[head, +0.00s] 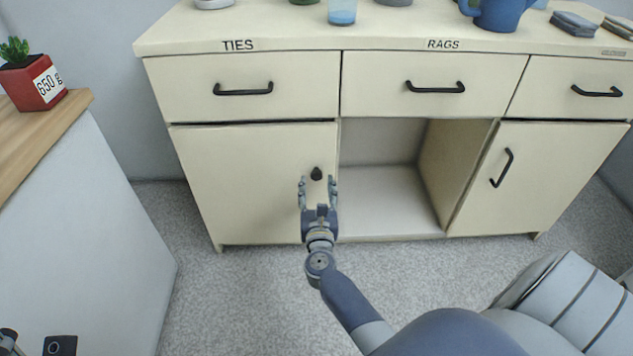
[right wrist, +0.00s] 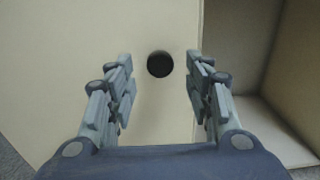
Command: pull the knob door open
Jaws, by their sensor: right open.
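The knob door (head: 240,190) is the cream door at the lower left of the cabinet, below the drawer marked TIES. It looks closed. Its small black knob (head: 316,173) sits near the door's right edge. My right gripper (head: 318,182) is open just in front of the knob, fingers pointing at the door. In the right wrist view the knob (right wrist: 160,64) shows between and slightly beyond the two open fingers, with no visible contact. The gap to the knob is hard to judge.
An open compartment (head: 385,200) lies right of the door. Another door with a bar handle (head: 502,168) is at the right. Drawers with black handles (head: 243,89) run above. A white counter (head: 80,220) with a wooden top stands left; carpet (head: 235,290) between is clear.

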